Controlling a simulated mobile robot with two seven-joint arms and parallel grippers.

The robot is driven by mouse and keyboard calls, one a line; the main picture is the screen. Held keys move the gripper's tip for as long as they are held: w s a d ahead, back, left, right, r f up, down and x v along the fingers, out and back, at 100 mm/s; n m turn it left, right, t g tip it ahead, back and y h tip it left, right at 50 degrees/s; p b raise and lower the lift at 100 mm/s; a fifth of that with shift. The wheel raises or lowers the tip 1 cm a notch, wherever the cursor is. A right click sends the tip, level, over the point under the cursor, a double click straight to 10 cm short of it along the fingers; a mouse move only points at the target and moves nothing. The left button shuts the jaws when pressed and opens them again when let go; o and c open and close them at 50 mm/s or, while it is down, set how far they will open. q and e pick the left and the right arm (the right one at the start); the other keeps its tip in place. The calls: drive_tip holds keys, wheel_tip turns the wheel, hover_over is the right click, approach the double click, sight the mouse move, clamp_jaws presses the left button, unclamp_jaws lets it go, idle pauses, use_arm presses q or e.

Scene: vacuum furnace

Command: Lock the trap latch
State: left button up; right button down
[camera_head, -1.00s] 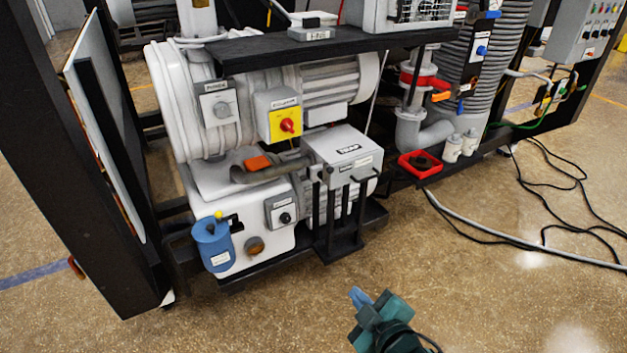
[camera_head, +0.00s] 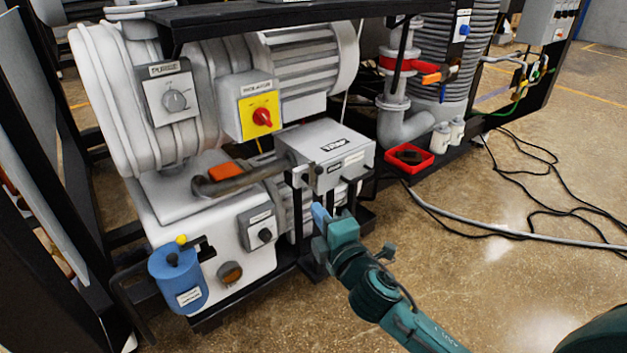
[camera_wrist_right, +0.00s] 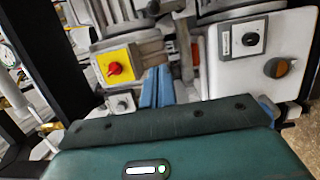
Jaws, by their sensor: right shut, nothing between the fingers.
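The trap, a grey box labelled TRAP (camera_head: 345,146), sits in front of the pump in the head view. A small grey fitting (camera_head: 313,172), which looks like its latch, is on the box's near left side with a dark post under it. My right gripper (camera_head: 320,212) is just below and in front of this fitting, with its light-blue fingers shut and empty. A gap to the fitting cannot be judged. The shut fingers also show in the right wrist view (camera_wrist_right: 157,88), pointing at the pump; the latch is not clear there. My left gripper is not in view.
A yellow isolator with a red knob (camera_head: 262,117) is above left of the trap. A hose with an orange part (camera_head: 226,171) runs beside it. A blue canister (camera_head: 178,280) stands front left, a red tray (camera_head: 409,158) at right. Cables lie on the right floor.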

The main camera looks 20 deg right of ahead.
sight(315, 180)
drive_tip(key=shift+w, duration=0.1)
drive_tip(key=w+d, duration=0.1)
drive_tip(key=w, duration=0.2)
drive_tip(key=w+d+b, duration=0.1)
drive_tip(key=w, duration=0.7)
drive_tip(key=shift+w+d, duration=0.1)
drive_tip(key=shift+d, duration=0.3)
